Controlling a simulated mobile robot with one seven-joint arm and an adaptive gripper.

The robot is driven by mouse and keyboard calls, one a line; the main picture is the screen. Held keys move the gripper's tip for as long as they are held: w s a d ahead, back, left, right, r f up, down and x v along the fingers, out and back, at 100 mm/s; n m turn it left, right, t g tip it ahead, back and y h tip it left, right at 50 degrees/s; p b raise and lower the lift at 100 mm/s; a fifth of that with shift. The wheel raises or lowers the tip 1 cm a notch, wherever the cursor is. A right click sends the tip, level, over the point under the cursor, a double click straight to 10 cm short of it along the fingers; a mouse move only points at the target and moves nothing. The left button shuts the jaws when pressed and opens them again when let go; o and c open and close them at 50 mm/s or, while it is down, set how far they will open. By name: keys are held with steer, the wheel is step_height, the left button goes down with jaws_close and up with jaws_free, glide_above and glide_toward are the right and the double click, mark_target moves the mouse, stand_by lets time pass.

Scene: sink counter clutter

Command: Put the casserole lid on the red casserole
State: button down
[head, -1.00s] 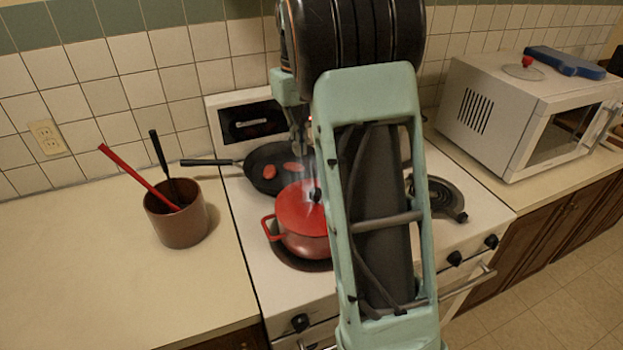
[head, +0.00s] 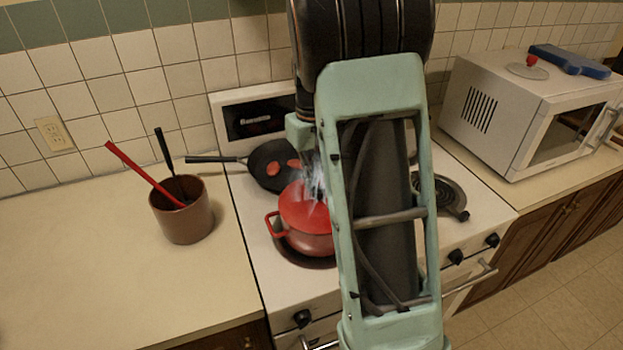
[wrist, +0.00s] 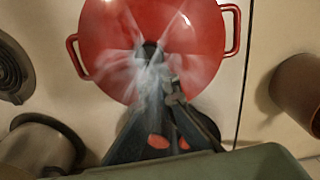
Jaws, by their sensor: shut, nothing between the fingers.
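The red casserole (head: 308,243) stands on a front burner of the stove. A red lid (head: 300,207) covers its top and looks level. In the wrist view the lid (wrist: 122,22) fills the pot's rim between the two side handles, and its dark knob (wrist: 150,50) is partly veiled by whitish steam. My gripper (wrist: 160,88) is shut and empty, its fingertips over the lid close to the knob. I cannot tell whether they touch it. In the head view my arm hides most of the gripper and the pot's right side.
A black frying pan (head: 262,168) with red pieces sits behind the casserole. A brown utensil crock (head: 187,222) stands on the left counter. A glass lid with a red knob (head: 528,68) and a blue object (head: 570,62) lie on the microwave (head: 510,125). A metal pot (wrist: 40,150) shows in the wrist view.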

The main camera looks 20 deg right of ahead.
steer(key=shift+s, duration=0.1)
steer(key=shift+s+d+f+b, duration=0.15)
steer(key=shift+s+b, duration=0.2)
steer(key=shift+s, duration=0.35)
